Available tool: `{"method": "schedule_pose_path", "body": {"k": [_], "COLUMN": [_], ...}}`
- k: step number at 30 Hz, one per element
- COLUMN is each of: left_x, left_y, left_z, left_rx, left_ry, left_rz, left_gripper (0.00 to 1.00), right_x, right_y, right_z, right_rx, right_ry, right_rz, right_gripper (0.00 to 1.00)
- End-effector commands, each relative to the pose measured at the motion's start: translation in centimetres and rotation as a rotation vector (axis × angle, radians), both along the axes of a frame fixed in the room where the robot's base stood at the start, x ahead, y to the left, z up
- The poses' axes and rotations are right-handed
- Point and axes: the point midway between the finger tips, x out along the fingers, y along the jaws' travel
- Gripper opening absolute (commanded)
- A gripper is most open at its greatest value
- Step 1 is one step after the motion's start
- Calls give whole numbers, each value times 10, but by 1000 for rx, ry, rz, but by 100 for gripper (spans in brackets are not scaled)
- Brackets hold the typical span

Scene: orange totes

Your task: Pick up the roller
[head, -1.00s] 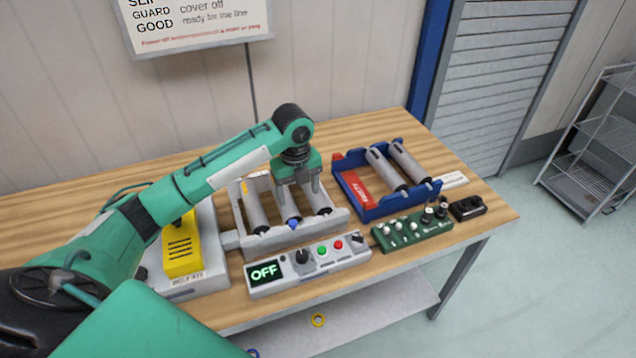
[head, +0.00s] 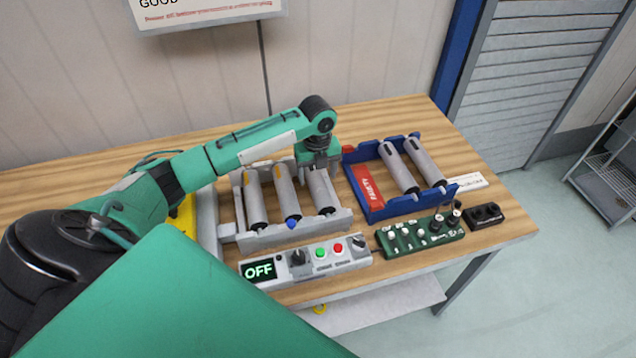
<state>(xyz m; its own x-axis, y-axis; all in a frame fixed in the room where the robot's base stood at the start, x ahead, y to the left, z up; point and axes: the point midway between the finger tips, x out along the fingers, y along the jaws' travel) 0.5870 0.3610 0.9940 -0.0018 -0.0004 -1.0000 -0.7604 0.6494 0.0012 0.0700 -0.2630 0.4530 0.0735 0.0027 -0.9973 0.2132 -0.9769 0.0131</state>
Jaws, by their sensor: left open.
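Three grey rollers lie side by side in a light grey tray (head: 256,240) on the wooden table: the left roller (head: 255,198), the middle roller (head: 287,185) with a blue end cap, and the right roller (head: 322,192). My left gripper (head: 319,170) is open, pointing down at the far part of the right roller. Its fingers partly hide that end, and I cannot tell whether they touch it. Two more rollers lie in a blue tray (head: 372,208) with a red label reading FAULTY: one roller (head: 398,168) and another (head: 425,162). My right gripper is not in view.
A control box (head: 305,260) with an OFF display stands in front of the grey tray. A green switch board (head: 420,236) and a black block (head: 485,216) are to its right. A yellow device (head: 184,215) is mostly hidden behind my left arm.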

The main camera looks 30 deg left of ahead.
Motion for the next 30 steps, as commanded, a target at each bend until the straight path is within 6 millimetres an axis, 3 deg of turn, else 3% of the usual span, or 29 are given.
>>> {"method": "schedule_pose_path", "body": {"k": [3, 6, 12, 20, 30], "left_x": [1, 4, 5, 5, 5], "left_y": [0, 2, 2, 3, 3], "left_z": [-8, -21, -47, -53, -52], "left_rx": [0, -1, 0, 1, 1], "left_ry": [3, 3, 1, 1, -1], "left_rz": [1, 2, 0, -1, 0], "left_gripper": [70, 70, 70, 70, 9], "right_x": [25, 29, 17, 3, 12], "right_y": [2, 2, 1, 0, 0], "right_z": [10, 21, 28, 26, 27], "right_rx": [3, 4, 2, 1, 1], "right_ry": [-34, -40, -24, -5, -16], "right_rz": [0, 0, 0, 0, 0], "right_gripper": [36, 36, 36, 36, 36]}}
